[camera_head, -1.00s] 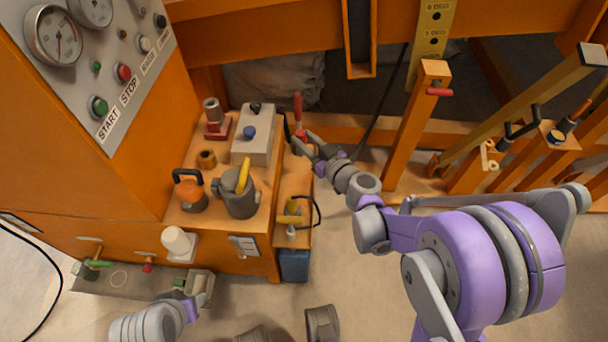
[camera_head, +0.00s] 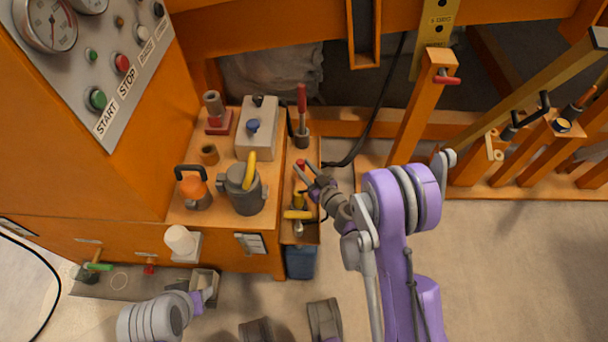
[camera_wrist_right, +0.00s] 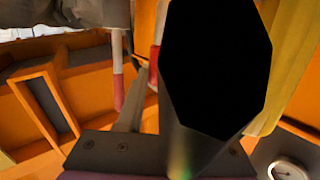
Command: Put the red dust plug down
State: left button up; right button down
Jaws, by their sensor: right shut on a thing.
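A small red piece, which looks like the red dust plug (camera_head: 300,164), shows at the fingertips of my right gripper (camera_head: 306,171) in the head view. The gripper is shut on it, above the narrow orange side shelf (camera_head: 313,155). The fingers partly hide the plug, and I cannot tell whether it touches the shelf. In the right wrist view a large black face (camera_wrist_right: 215,70) fills the middle, very close; I cannot tell what it is. My left gripper (camera_head: 208,288) is low at the left, by a small grey box; its fingers are unclear.
A red-handled lever (camera_head: 302,110) stands just behind the right gripper. A yellow-handled item (camera_head: 298,214) lies in front on the shelf. A blue bin (camera_head: 300,262) is below the shelf.

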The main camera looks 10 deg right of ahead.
jog(key=shift+f+b, duration=0.45)
jog(key=shift+f, duration=1.3)
jog(key=shift+f, duration=0.1)
jog(key=c, duration=0.5)
grip_release()
jog(key=shift+c, duration=0.2)
